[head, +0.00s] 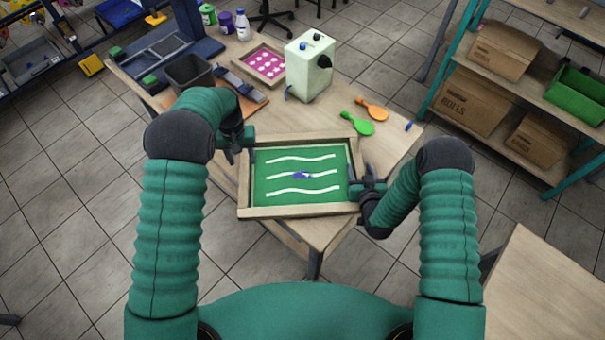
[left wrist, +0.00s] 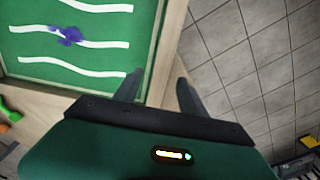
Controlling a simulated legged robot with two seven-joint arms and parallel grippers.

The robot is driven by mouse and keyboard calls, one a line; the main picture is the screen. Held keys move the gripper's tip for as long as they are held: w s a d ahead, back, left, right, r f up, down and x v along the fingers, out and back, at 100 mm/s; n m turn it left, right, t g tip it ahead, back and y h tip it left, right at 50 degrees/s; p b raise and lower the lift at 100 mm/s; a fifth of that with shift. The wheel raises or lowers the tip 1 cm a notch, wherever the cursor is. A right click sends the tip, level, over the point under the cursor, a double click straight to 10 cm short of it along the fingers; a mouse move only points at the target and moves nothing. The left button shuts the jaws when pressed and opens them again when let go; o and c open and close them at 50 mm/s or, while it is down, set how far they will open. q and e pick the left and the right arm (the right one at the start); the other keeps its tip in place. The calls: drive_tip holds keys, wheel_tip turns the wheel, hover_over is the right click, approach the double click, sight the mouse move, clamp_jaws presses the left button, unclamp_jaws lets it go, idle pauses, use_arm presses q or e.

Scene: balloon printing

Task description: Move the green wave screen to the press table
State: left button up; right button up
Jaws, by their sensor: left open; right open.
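The green wave screen (head: 280,163) is a wooden-framed green panel with three white wavy lines and a small purple blot in its middle. It lies flat at the near end of a wooden table (head: 395,142), and also shows in the left wrist view (left wrist: 88,50). My left gripper (head: 240,148) is open at the screen's left side. In the left wrist view its fingers (left wrist: 158,92) stand on either side of the wooden rim. My right gripper (head: 360,188) is open at the screen's right rim; its exact finger contact is too small to tell.
Shelves with cardboard boxes (head: 478,99) stand right. A bare table corner (head: 550,290) is lower right.

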drive_tip(key=shift+s, duration=0.1)
drive_tip(key=v, duration=1.2)
use_arm(q)
wheel_tip(320, 180, up, 6)
drive_tip(key=shift+r, duration=0.2)
